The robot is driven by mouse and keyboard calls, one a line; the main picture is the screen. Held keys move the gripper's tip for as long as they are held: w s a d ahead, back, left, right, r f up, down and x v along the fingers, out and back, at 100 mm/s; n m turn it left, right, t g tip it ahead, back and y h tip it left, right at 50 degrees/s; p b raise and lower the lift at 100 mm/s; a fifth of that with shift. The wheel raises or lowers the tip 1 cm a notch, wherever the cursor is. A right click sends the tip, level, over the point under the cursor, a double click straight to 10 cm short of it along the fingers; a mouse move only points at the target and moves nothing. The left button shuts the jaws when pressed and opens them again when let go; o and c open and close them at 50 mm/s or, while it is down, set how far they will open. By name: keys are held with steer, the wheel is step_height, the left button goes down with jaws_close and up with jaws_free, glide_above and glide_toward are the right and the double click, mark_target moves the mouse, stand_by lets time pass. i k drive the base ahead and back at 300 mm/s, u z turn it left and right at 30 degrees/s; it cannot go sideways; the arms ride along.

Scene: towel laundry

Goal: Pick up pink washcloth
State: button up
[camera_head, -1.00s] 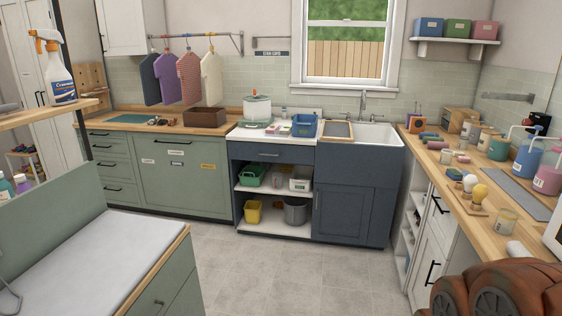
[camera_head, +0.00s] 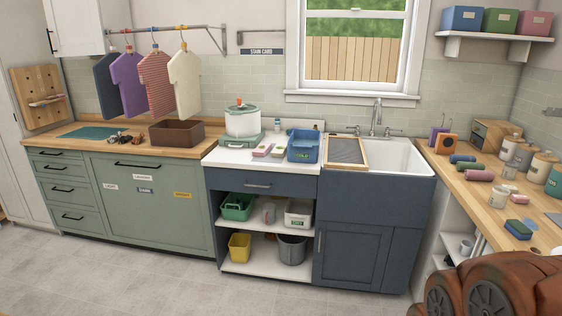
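A pink rolled cloth (camera_head: 479,175), which may be the pink washcloth, lies on the right wooden counter (camera_head: 487,212). A green roll (camera_head: 469,167) and a blue roll (camera_head: 462,158) lie just behind it. A small flat pink item (camera_head: 263,150) also lies on the white worktop left of the sink; I cannot tell whether it is cloth. My gripper is not in view; only a reddish-brown part of my own body shows at the lower right.
The sink (camera_head: 395,158) is in the back right corner, with a blue bin (camera_head: 304,146) left of it. A blue-green sponge (camera_head: 518,229) lies nearer. The grey floor (camera_head: 150,275) ahead is clear.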

mark_target(262, 150)
steer(key=i, duration=2.85)
steer(key=u, duration=2.6)
